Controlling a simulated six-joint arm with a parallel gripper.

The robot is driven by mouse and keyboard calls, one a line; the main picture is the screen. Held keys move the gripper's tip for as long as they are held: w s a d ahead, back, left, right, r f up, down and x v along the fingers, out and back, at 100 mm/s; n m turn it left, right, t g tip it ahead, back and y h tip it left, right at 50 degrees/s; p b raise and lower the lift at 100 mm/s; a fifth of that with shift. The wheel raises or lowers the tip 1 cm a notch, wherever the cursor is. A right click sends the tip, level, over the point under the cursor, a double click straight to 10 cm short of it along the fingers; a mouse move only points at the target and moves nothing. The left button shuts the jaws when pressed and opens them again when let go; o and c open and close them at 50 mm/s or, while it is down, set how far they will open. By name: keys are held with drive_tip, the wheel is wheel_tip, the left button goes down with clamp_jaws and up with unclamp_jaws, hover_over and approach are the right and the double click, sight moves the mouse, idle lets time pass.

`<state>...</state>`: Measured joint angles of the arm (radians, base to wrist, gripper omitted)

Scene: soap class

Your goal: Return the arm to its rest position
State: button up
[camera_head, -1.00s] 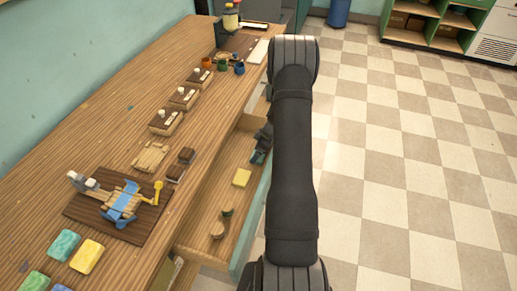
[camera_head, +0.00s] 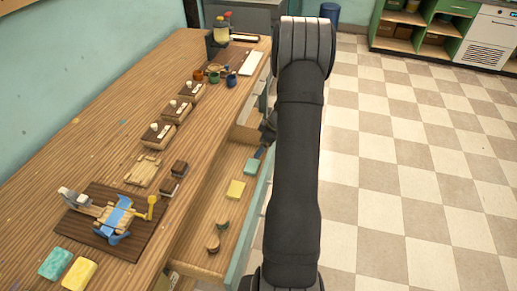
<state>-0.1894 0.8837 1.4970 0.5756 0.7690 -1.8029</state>
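My arm (camera_head: 297,150) runs down the right of the middle, over the floor beside the bench and the open drawer. My gripper (camera_head: 266,131) shows only as a small dark part at the arm's left edge, above the drawer. Most of it is hidden behind the arm, so its fingers cannot be made out. I see nothing clearly held in it.
The open drawer (camera_head: 222,240) juts from the wooden bench (camera_head: 70,160) and holds a yellow block (camera_head: 236,190), a teal block (camera_head: 252,165) and small round pieces. A dark board (camera_head: 140,243) bears a blue-strapped device. The checkered floor at right is clear.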

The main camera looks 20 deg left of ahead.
drive_tip(key=shift+d+r, duration=0.1)
drive_tip(key=shift+r, duration=0.2)
drive_tip(key=shift+f, duration=0.1)
hover_over(249, 165)
drive_tip(key=d, duration=0.2)
drive_tip(key=f, duration=1)
drive_tip(key=shift+a+f, duration=0.2)
drive_tip(key=shift+f, duration=0.9)
drive_tip(key=shift+r, duration=0.15)
drive_tip(key=shift+r, duration=0.1)
